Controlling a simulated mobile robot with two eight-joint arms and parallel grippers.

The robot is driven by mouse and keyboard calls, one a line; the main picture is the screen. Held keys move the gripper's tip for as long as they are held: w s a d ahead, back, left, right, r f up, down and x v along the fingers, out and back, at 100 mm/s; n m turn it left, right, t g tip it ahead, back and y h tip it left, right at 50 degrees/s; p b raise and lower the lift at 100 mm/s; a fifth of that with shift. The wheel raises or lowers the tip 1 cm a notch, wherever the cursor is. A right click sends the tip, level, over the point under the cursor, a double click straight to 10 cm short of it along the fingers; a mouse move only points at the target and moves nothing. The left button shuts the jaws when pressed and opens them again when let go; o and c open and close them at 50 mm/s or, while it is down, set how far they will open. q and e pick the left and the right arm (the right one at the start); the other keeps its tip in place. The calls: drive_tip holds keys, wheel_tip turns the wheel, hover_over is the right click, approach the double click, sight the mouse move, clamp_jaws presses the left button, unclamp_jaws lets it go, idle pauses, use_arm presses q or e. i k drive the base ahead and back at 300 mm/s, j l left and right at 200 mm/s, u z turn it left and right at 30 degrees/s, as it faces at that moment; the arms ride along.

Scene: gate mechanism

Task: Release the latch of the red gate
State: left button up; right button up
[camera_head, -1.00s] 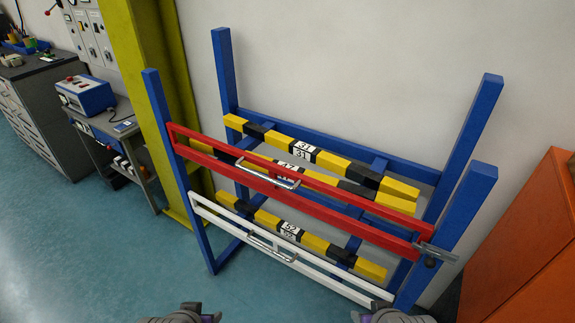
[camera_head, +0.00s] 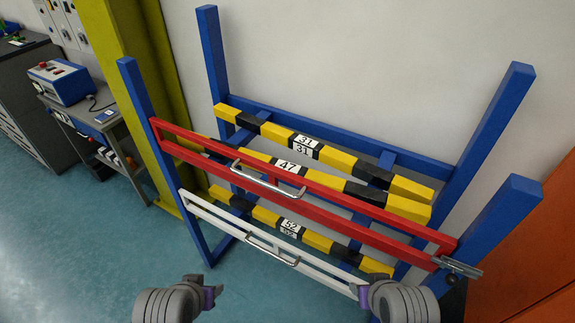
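The red gate (camera_head: 325,207) spans the front of the blue rack, with a silver handle (camera_head: 268,181) near its middle. The gate lies across the rack between the front posts. A metal latch (camera_head: 458,267) sits at the gate's right end, on the right front blue post. My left gripper (camera_head: 203,289) is at the bottom, left of centre, over the floor and apart from the gate. My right gripper (camera_head: 361,291) is at the bottom, right of centre, in front of the white gate and left of and below the latch. Both fingertips are too foreshortened to tell their opening.
A white gate (camera_head: 231,231) with its own handle hangs below the red one. Yellow-black bars (camera_head: 345,163) lie behind them in the blue rack (camera_head: 207,60). An orange cabinet (camera_head: 545,262) stands close on the right. Floor (camera_head: 75,260) is clear at left.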

sight(452, 279)
drive_tip(key=z, duration=1.8)
drive_tip(key=k+u, duration=0.2)
